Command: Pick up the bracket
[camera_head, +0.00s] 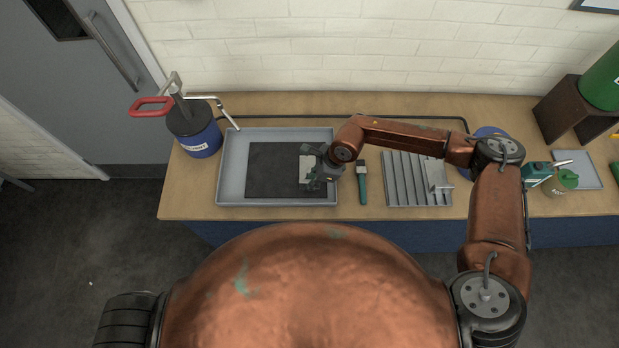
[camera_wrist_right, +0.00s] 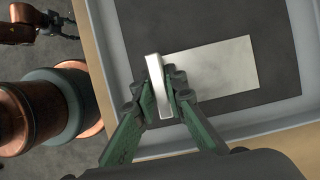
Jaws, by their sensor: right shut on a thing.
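The bracket (camera_head: 305,169) is a pale metal piece with a flat plate and a narrow upright flange. It is over the dark mat (camera_head: 268,165) in the grey tray (camera_head: 227,165), near the tray's right side. In the right wrist view, the flange of the bracket (camera_wrist_right: 158,75) stands between the green fingers of my right gripper (camera_wrist_right: 160,90), which is shut on it. The plate extends to the right over the mat. I cannot tell whether it touches the mat. The right gripper (camera_head: 326,174) partly hides the bracket in the head view.
A green-handled brush (camera_head: 362,183) and a slotted metal rack (camera_head: 400,178) lie right of the tray. A blue can (camera_head: 195,135) with a metal tool and red handle stands left.

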